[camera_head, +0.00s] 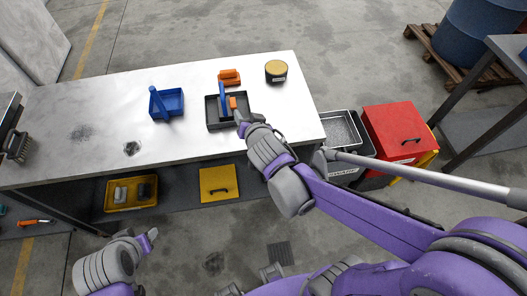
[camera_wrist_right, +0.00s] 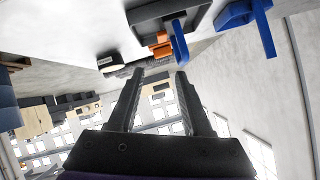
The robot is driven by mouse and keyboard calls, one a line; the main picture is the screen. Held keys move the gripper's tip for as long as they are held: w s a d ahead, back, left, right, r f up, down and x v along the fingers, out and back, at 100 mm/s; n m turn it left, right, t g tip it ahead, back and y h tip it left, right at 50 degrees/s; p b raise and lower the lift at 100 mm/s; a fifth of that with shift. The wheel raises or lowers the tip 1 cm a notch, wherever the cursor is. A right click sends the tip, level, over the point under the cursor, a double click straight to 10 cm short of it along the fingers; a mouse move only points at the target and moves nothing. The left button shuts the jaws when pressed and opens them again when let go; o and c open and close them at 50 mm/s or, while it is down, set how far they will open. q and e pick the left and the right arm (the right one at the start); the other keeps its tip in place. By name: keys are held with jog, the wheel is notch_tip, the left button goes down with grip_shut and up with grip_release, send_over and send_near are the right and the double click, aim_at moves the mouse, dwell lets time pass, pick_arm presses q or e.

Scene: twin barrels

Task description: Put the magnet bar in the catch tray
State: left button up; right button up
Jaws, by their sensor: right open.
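A dark tray (camera_head: 213,125) stands on the metal table. A blue upright piece (camera_head: 222,95) and a small orange piece (camera_head: 232,102) show at it. I cannot tell which piece is the magnet bar. A blue tray (camera_head: 176,93) with a blue upright bar (camera_head: 158,103) stands to its left; either tray could be the catch tray. My right gripper (camera_head: 239,118) is at the dark tray's front right; its open, empty fingers (camera_wrist_right: 160,77) show in the wrist view. My left gripper (camera_head: 150,236) is low, in front of the table, its fingers unclear.
A red box (camera_head: 393,130) and a grey bin (camera_head: 343,131) are right of the table. The table's left part is mostly bare.

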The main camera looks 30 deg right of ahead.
jog(key=s+f+n+g, duration=0.2)
jog(key=s+n+g, duration=0.1)
jog(key=s, duration=0.6)
jog(key=s+f+n+g+y, duration=0.1)
jog(key=s+f+n+g, duration=0.1)
jog(key=s, duration=0.8)
jog(key=shift+s+a+n+g+y, duration=0.15)
jog(key=shift+a+n+g+y, duration=0.2)
jog(key=shift+n+g, duration=0.35)
